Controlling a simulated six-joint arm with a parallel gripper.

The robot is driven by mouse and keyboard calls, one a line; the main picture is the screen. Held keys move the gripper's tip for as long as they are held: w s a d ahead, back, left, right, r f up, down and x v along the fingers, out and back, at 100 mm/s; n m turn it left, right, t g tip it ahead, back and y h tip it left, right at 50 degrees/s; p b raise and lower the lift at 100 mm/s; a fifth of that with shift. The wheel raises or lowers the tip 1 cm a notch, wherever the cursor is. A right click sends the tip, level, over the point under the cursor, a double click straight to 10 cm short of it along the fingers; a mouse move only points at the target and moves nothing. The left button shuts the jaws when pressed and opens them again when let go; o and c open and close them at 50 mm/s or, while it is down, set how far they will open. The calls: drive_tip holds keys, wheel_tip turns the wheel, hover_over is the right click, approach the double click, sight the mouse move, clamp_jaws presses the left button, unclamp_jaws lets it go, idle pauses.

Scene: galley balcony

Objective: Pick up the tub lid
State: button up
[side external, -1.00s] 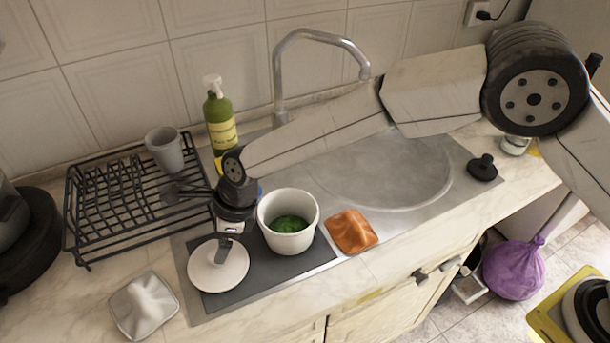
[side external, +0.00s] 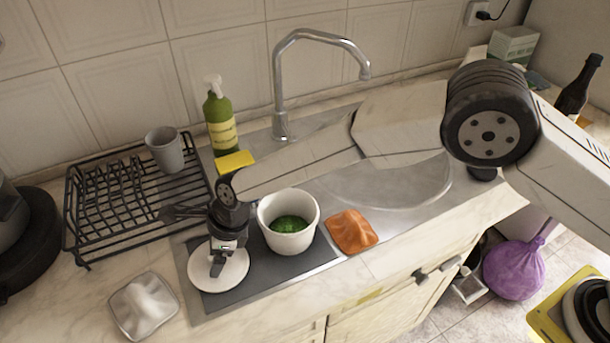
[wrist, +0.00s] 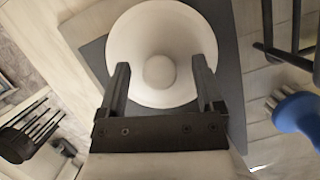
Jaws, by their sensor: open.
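The tub lid (side external: 236,277) is a white disc with a round knob, lying flat on the dark mat (side external: 270,270) left of the white tub (side external: 291,243). The tub is open and holds something green. My gripper (side external: 217,266) is directly above the lid, pointing down and covering part of it. In the wrist view my gripper (wrist: 160,66) is open, its two fingers on either side of the knob and apart from it. The lid (wrist: 160,25) fills the upper middle there. Whether the fingertips touch the lid's top cannot be told.
An orange cloth (side external: 351,231) lies right of the tub, and a pale cloth (side external: 143,305) lies left of the mat. The black dish rack (side external: 90,240) with a grey cup (side external: 165,150) stands behind left. A green bottle (side external: 220,120) and the faucet (side external: 282,90) stand at the back.

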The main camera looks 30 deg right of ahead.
sight(208, 255)
clamp_jaws()
drive_tip(key=shift+r, duration=0.2)
drive_tip(key=shift+r, duration=0.55)
wheel_tip(208, 255, up, 2)
drive_tip(key=s+d+r, duration=0.9)
drive_tip(key=s, duration=0.1)
drive_tip(key=shift+s+r, duration=0.3)
drive_tip(key=shift+s, duration=0.1)
